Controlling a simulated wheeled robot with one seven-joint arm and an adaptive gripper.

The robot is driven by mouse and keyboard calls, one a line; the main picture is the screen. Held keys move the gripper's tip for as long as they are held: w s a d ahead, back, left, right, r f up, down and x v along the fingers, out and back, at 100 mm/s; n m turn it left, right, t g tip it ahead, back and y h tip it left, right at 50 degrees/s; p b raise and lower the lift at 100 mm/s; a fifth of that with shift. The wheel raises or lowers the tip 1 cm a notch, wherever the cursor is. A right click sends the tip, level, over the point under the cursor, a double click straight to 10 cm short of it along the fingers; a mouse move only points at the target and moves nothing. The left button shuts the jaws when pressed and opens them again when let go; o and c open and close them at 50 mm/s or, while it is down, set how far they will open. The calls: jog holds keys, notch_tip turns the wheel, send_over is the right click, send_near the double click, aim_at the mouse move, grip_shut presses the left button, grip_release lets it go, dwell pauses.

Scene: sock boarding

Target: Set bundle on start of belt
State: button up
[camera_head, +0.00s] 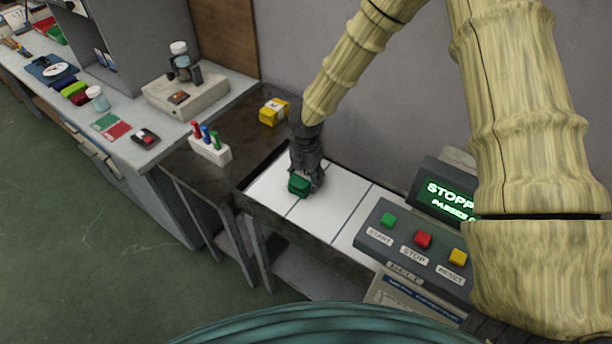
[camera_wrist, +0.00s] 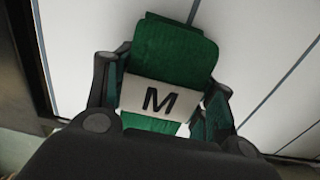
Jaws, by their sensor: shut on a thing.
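The bundle (camera_wrist: 172,55) is a folded green sock bundle with a pale band marked "M" in the wrist view. It also shows in the head view (camera_head: 299,186), small and dark green. My gripper (camera_head: 303,178) is shut on it, with a finger on each side in the wrist view (camera_wrist: 160,100). The belt (camera_head: 335,205) is white with dark cross lines. The bundle is over the belt's left end; I cannot tell whether its underside touches the surface.
A control panel with green START (camera_head: 388,220), red STOP (camera_head: 423,239) and yellow RESET (camera_head: 457,257) buttons stands at the right. A display (camera_head: 447,198) reads "STOPP…". A marker holder (camera_head: 210,149) and yellow box (camera_head: 273,112) sit on the dark table left of the belt.

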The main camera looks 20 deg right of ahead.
aim_at(306, 173)
jog(key=shift+f, duration=0.1)
jog(key=o, duration=1.1)
notch_tip(306, 173, up, 12)
jog(key=b, duration=0.3)
jog(key=shift+r, duration=0.2)
